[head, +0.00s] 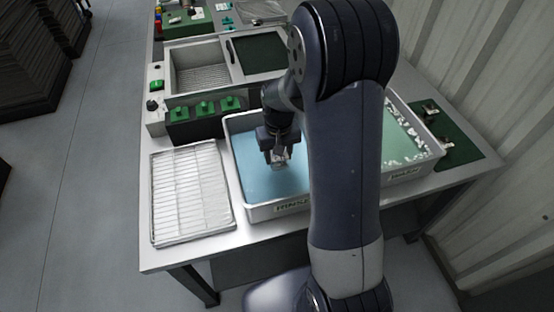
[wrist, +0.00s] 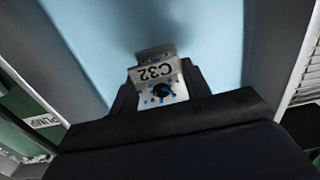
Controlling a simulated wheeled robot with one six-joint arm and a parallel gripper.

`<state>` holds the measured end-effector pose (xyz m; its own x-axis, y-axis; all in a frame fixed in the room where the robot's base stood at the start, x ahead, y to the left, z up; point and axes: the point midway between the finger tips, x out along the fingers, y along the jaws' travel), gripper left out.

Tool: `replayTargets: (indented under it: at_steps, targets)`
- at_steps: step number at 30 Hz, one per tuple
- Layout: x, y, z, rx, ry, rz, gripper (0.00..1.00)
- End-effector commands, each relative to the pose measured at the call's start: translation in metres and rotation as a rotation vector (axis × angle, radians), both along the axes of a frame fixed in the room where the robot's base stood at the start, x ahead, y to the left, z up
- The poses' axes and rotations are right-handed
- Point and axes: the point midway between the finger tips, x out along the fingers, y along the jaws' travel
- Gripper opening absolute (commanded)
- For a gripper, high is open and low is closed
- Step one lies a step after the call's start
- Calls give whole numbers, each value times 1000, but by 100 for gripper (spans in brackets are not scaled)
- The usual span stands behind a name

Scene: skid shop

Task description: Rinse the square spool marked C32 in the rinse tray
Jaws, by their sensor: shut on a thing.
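My gripper (head: 279,160) is shut on the square metal spool (head: 281,156) and holds it over or in the rinse tray (head: 262,211). In the wrist view the spool (wrist: 158,80) shows the marking C32, with blue specks around a dark hole. My gripper (wrist: 158,92) has a jaw on each side of it. The rinse tray is white with light blue liquid (wrist: 190,25). I cannot tell whether the spool touches the liquid. My arm hides part of the tray's right side.
A wire drying rack (head: 190,193) lies left of the rinse tray. A second tray with pale green liquid and white foam (head: 405,135) stands to the right. Behind are a row of green blocks (head: 205,107) and a metal basin (head: 200,72). A green mat (head: 455,145) lies far right.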

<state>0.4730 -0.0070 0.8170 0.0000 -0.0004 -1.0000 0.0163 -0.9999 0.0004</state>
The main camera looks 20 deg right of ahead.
Motion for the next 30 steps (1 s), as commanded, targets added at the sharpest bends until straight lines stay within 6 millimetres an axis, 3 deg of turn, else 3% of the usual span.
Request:
replayTargets:
  at_steps: [30]
  targets:
    - [0, 0, 82, 0, -1, 0, 29]
